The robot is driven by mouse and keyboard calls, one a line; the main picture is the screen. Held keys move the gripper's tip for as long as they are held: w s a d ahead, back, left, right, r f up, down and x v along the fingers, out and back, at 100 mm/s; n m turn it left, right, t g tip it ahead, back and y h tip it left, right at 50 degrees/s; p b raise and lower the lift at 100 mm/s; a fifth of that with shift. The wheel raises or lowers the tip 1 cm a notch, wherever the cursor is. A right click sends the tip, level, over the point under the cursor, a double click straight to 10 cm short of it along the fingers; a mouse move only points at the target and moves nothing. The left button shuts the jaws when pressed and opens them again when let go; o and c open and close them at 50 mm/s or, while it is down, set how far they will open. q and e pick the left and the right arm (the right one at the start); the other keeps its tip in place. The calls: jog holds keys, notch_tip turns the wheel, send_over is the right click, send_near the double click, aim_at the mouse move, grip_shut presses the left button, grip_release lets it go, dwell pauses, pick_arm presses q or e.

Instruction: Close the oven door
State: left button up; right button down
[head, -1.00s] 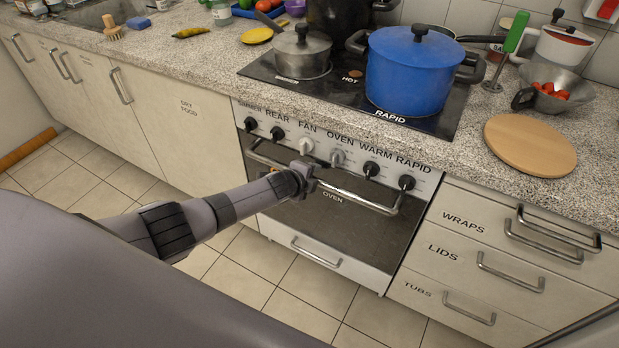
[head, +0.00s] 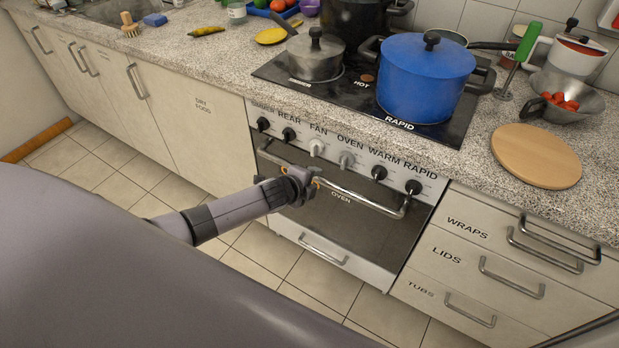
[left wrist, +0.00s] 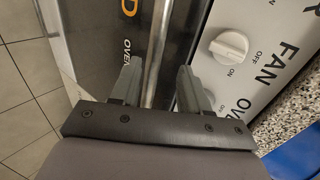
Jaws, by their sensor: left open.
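The oven door (head: 365,231) is a dark panel marked OVEN, below the row of knobs. It looks upright and about flush with the cabinet fronts; I cannot make out a gap at its edge. Its long metal handle (head: 365,200) runs across the top of the door. My left gripper (head: 314,186) is at the door's handle, left of the middle. In the left wrist view my left gripper (left wrist: 158,78) is open, with one finger on each side of the handle (left wrist: 161,40) as seen from the camera. I cannot tell whether it touches. My right gripper is not in view.
A blue pot (head: 424,80) and a grey pot (head: 316,58) stand on the hob above the oven. Knobs (head: 346,161) stick out just above the handle. Drawers with handles (head: 512,278) are to the right. The tiled floor (head: 322,283) in front is clear.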

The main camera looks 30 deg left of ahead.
pick_arm(q)
jog(key=shift+s+r, duration=0.3)
jog(key=shift+s, duration=0.1)
dwell(0.3)
jog(key=s+d+f+n+h, duration=0.1)
jog(key=s+d+f+n, duration=0.2)
jog(key=s, duration=0.4)
jog(key=s+d+n+h, duration=0.1)
jog(key=s+d+n, duration=0.2)
jog(key=s+d, duration=0.3)
jog(key=s+a+r+n, duration=0.1)
jog(key=s+r+n, duration=0.1)
jog(key=s+n, duration=0.3)
jog(key=s+a+r+n, duration=0.1)
jog(key=s+n, duration=0.4)
jog(key=s, duration=0.5)
jog(key=shift+a+r+n+g+y, duration=0.3)
jog(key=shift+a+r+n+y, duration=0.05)
jog(key=shift+r+n+y, duration=0.05)
dwell(0.9)
